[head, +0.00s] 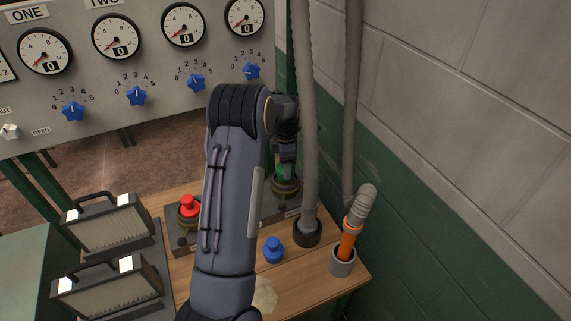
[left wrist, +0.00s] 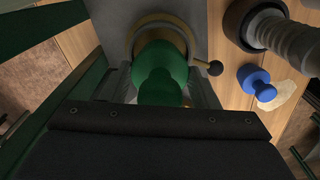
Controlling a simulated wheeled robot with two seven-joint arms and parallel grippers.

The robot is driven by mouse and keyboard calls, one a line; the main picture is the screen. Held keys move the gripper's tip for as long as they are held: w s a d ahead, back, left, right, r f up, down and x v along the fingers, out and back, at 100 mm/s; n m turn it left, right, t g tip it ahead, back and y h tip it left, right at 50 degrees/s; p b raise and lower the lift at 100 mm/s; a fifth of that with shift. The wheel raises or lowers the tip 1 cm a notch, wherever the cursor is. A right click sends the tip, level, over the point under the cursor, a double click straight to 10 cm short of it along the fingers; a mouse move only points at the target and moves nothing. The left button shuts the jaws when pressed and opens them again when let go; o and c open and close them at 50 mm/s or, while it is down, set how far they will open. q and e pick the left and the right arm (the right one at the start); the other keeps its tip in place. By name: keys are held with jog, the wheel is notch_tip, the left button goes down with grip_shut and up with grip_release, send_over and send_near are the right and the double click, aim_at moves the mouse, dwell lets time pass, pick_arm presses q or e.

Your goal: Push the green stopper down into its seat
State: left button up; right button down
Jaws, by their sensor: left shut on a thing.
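The green stopper (head: 281,171) is at the brass-coloured seat (head: 285,188) on the grey block, partly hidden by my left gripper (head: 286,165). In the left wrist view the green stopper (left wrist: 162,75) stands between the fingers of my left gripper (left wrist: 160,95), which is shut on it. The round brass seat (left wrist: 136,32) shows around and beyond the stopper. I cannot tell how deep the stopper sits. My right gripper is not in view.
A red stopper (head: 189,206) is on a second seat to the left. A blue stopper (head: 273,250) stands on the wooden table (head: 325,275). A grey hose (head: 308,130) rises close right of my gripper. An orange-handled tool (head: 350,235) stands in a cup. The gauge panel (head: 150,70) is behind.

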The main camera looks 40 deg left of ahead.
pick_arm(q)
jog(key=shift+f, duration=0.2)
jog(key=shift+f+b, duration=0.5)
jog(key=shift+f, duration=0.1)
jog(key=shift+f+b, duration=0.65)
jog(key=shift+f, duration=0.3)
jog(key=o, duration=1.1)
jog(key=shift+r, duration=0.1)
notch_tip(320, 180, up, 7)
jog(key=shift+f+b, duration=0.1)
jog(key=shift+b, duration=0.6)
jog(key=shift+r, duration=0.45)
jog(key=shift+r, duration=0.1)
